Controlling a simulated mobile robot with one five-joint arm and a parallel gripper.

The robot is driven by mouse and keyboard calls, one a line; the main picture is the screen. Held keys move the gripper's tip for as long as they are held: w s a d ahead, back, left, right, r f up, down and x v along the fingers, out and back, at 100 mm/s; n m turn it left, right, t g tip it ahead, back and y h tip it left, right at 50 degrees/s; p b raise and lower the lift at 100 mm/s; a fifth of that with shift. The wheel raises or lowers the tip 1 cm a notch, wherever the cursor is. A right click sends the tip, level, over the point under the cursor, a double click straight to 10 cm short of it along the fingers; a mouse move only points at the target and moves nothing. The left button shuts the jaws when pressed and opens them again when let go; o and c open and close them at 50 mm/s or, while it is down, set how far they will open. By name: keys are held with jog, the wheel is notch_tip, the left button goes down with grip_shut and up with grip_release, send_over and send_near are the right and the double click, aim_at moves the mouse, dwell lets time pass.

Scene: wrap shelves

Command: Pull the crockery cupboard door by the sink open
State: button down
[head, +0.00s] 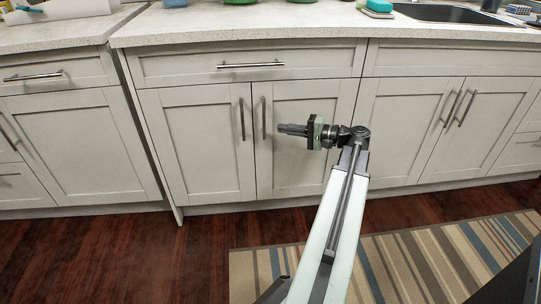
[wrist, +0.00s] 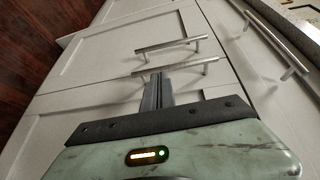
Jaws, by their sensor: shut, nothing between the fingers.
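The base cupboard left of the sink has two pale panelled doors, both closed, with upright bar handles side by side at the middle. Its right door (head: 300,165) has a handle (head: 263,118), which also shows in the wrist view (wrist: 175,68). The left door (head: 205,150) has its handle (head: 242,119) just beyond. My gripper (head: 281,128) points left in front of the right door, its tips a little right of that door's handle. In the wrist view my gripper's fingers (wrist: 156,78) are together and empty, close to the nearer handle; I cannot tell whether they touch it.
A closed drawer with a bar handle (head: 251,65) is above the doors. The sink (head: 450,13) is at the upper right, with a closed double-door cupboard (head: 440,130) below. A striped rug (head: 400,265) lies on the dark wood floor, clear at the left.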

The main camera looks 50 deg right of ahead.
aim_at(272, 125)
jog(key=s+d+f+t+b, duration=0.1)
jog(key=s+d+f+b, duration=0.1)
jog(key=s+d, duration=0.1)
jog(key=shift+m+h, duration=0.4)
jog(key=x, duration=0.6)
jog(key=r+x, duration=0.1)
jog(key=x, duration=0.3)
jog(key=shift+w+p, duration=0.1)
jog(key=shift+p, duration=0.25)
